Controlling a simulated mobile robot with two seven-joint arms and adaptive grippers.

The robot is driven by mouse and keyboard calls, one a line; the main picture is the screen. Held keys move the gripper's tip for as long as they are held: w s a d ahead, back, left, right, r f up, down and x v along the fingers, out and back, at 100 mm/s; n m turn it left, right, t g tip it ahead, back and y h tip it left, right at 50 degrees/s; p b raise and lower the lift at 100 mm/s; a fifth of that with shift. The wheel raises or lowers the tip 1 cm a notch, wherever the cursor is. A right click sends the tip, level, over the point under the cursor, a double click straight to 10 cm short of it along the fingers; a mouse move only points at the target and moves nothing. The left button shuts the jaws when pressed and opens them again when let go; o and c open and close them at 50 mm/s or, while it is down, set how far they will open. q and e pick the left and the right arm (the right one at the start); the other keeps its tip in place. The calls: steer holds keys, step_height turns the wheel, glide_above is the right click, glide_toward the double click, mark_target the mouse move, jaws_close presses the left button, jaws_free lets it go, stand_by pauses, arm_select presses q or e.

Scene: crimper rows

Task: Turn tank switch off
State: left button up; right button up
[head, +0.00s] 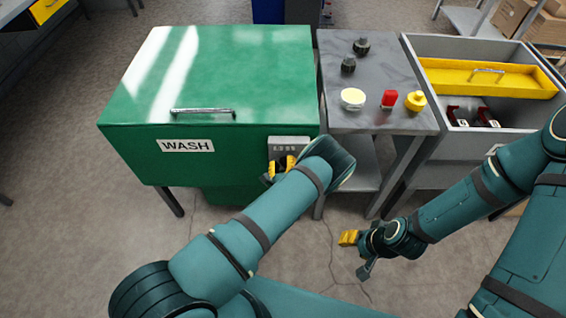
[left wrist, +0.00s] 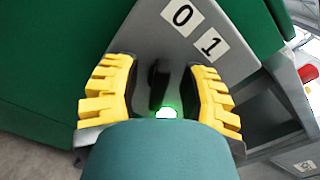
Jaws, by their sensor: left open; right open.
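The green wash tank (head: 215,90) has a WASH label and a closed lid with a metal handle. Its grey switch box (head: 288,143) is on the front right side. In the left wrist view the switch box (left wrist: 185,45) carries labels 0 and 1, a black switch lever (left wrist: 158,85) and a lit green lamp (left wrist: 167,113). My left gripper (head: 280,168) is open at the box; its yellow fingers (left wrist: 157,92) stand on either side of the lever. I cannot tell whether they touch it or which label it points to. My right gripper (head: 354,246) is open and empty above the floor.
A grey side table (head: 375,75) right of the tank holds black knobs, a cream round piece (head: 352,98), a red block (head: 389,98) and a yellow knob (head: 415,100). Further right is a grey bin (head: 415,45) with a yellow tray (head: 480,75). The floor in front is clear.

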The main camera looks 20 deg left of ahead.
arm_select(q)
steer(key=v, duration=1.2)
